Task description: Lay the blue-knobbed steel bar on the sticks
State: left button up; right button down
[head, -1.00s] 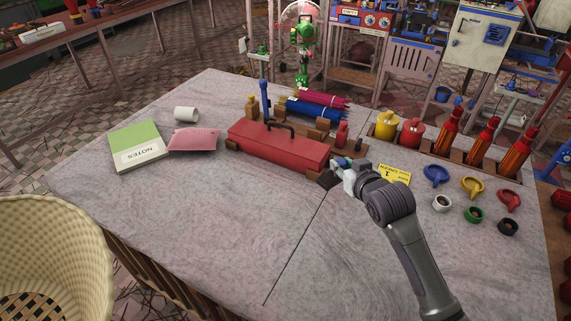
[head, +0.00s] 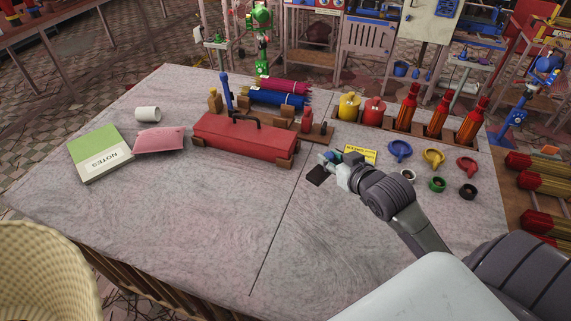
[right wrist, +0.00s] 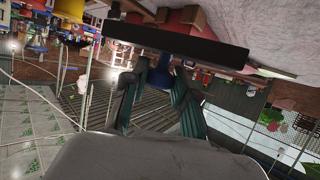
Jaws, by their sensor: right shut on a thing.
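My right gripper (head: 332,164) is shut on the blue knob of the steel bar (head: 316,176), over the table right of the red toolbox. The bar is a small dark block, tilted in the head view. In the right wrist view the bar (right wrist: 175,40) spans the top as a dark slab, and the blue knob (right wrist: 176,73) sits between the fingers (right wrist: 163,82). A pink stick bundle (head: 284,86) and a blue stick bundle (head: 278,98) lie behind the toolbox, apart from the bar. My left gripper is not in view.
The red toolbox (head: 245,138) stands mid-table, with a blue upright post (head: 227,92) behind it. A yellow card (head: 360,154), funnels, rings, pots and red bottles (head: 438,115) stand right. A notebook (head: 101,153) lies left. The front table is clear.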

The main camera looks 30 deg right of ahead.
jog(key=w+a+f, duration=0.1)
jog(key=w, duration=0.1)
jog(key=w+a+f, duration=0.1)
jog(key=w+f, duration=0.1)
jog(key=w, duration=0.1)
jog(key=w+a+f+p, duration=0.1)
jog(key=w+a, duration=0.1)
jog(key=shift+w+a+f, duration=0.1)
jog(key=shift+w+f, duration=0.25)
jog(key=shift+f, duration=2.15)
jog(key=shift+f, duration=0.1)
jog(key=c, duration=1.2)
grip_release()
jog(key=shift+f, duration=0.1)
jog(key=shift+o, duration=1.4)
jog(key=shift+a, duration=0.1)
